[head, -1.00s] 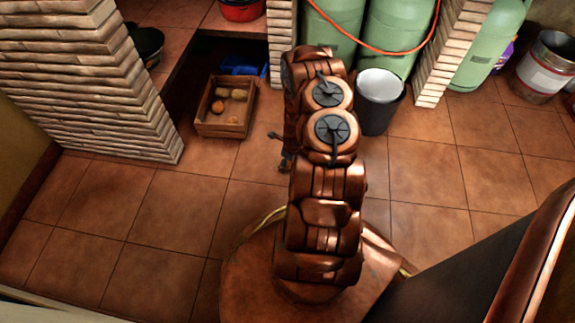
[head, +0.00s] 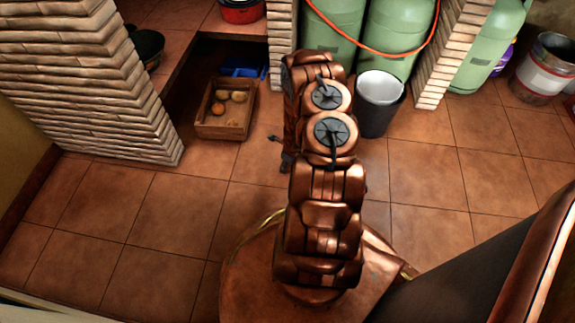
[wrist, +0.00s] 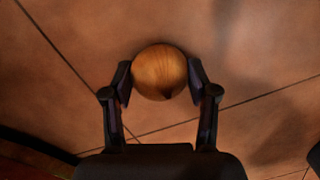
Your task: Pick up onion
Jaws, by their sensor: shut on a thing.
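The onion (wrist: 159,72) is round and golden brown, with a dark tip at its lower edge in the wrist view. My gripper (wrist: 160,80) is shut on it, with one dark finger on each side. Tiled floor shows behind the onion; how high it is held I cannot tell. In the head view my arm hides the onion, and only a small dark part of my gripper (head: 279,146) shows left of the arm.
A wooden crate (head: 222,132) with several round vegetables stands on the floor, left of my arm. A dark bin with a white lining (head: 378,110) stands right of it. Brick pillars (head: 85,70) and green gas cylinders (head: 395,40) are behind. Floor tiles at left are clear.

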